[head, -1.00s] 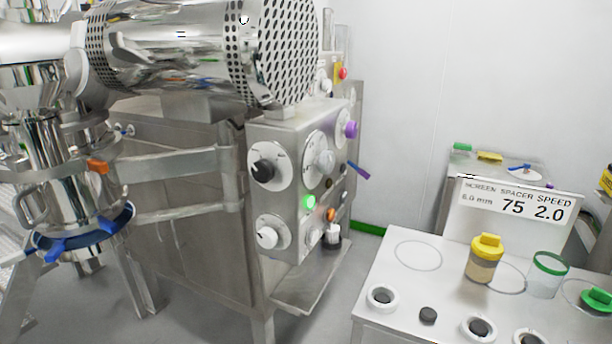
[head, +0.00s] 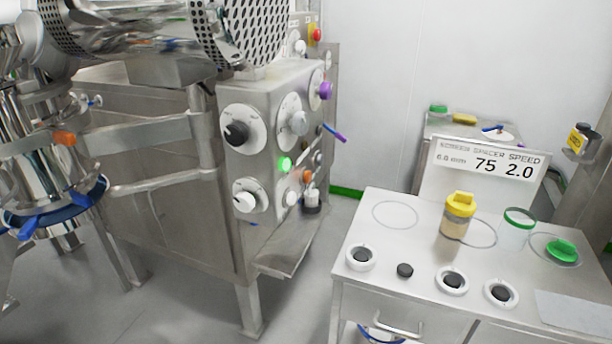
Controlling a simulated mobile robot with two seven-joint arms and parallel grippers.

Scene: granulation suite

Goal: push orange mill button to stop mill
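The orange mill button (head: 307,176) is a small round knob on the right-hand face of the steel mill's control box (head: 262,150), in the middle of the head view. A lit green button (head: 285,164) sits up and to its left on the same box. A white knob (head: 291,198) is just below and left of it. The mill (head: 160,170) stands on steel legs at left and centre. Neither of my grippers shows in the head view, so nothing is seen touching the orange button.
A steel bench (head: 375,235) at right carries a yellow-capped jar (head: 458,216), a green-rimmed jar (head: 516,228) and black knobs. A sign (head: 490,160) reads 75 and 2.0. A purple-tipped lever (head: 335,133) juts from the box's right side. Floor shows between mill and bench.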

